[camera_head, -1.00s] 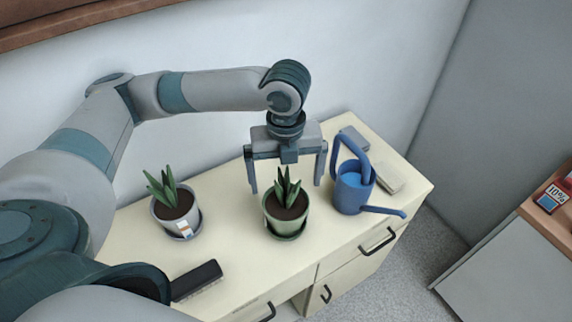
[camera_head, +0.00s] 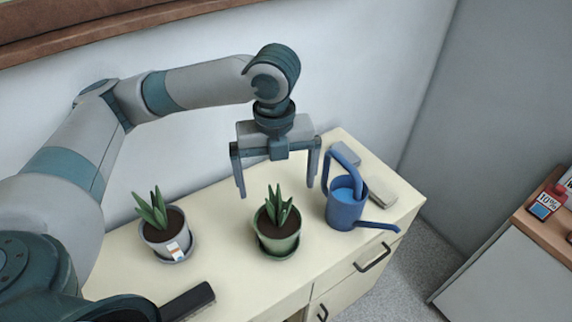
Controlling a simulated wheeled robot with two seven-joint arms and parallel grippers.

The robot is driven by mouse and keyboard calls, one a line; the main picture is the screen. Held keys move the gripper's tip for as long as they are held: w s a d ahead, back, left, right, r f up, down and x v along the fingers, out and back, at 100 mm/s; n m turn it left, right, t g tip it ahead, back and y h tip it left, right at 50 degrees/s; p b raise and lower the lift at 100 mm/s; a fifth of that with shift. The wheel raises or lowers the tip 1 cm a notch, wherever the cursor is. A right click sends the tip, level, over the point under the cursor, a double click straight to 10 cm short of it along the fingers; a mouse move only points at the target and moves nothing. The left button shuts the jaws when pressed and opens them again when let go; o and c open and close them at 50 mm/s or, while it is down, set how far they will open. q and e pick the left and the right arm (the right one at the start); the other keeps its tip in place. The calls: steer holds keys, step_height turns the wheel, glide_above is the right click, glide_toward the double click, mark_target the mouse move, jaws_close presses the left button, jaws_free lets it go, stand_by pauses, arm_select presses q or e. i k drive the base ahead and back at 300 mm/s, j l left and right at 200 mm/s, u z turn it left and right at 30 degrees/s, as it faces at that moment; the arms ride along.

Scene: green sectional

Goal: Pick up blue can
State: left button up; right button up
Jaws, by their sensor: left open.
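The blue can (camera_head: 346,205) is a watering can with a looped handle at its top and a spout pointing right. It stands upright near the right end of the cream cabinet top (camera_head: 225,275). My left gripper (camera_head: 276,190) points down with its two fingers spread wide. It is open and empty, left of the can and above and behind the green potted plant. Its right finger is close to the can's handle in the picture; I cannot tell the exact gap. My right gripper is not in view.
A green pot with a plant (camera_head: 278,232) stands just left of the can. A grey pot with a plant (camera_head: 166,235) is farther left. A dark brush (camera_head: 188,302) lies at the front. Grey box-like items (camera_head: 370,187) lie behind the can. A wall runs behind the cabinet.

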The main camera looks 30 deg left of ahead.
mark_target(347, 195)
steer(key=k+l, duration=0.5)
steer(key=k, duration=0.2)
steer(key=k+l, duration=0.5)
steer(key=k, duration=0.15)
